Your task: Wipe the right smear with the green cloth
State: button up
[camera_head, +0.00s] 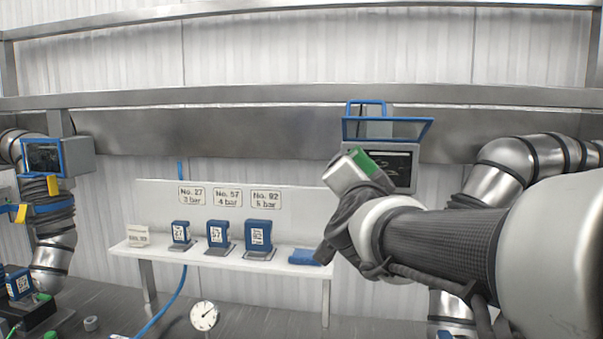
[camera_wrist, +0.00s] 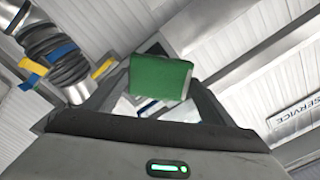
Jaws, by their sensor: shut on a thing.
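My gripper (camera_wrist: 157,98) shows in the wrist view, with its two dark fingers shut on the green cloth (camera_wrist: 160,76). The cloth looks like a folded, block-shaped pad and covers the fingertips. Behind it the wrist view shows ceiling or wall panels and beams, and no work surface close by.
A white shelf (camera_head: 140,249) bears several blue boxes, and a blue folded item (camera_head: 304,257) lies at its right end. A round gauge (camera_head: 204,315) stands in front.

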jog(key=shift+s, duration=0.2)
jog(key=s, duration=0.1)
jog(key=s+p, duration=0.1)
jog(key=shift+s+a, duration=0.3)
jog(key=shift+s, duration=0.05)
dwell(0.6)
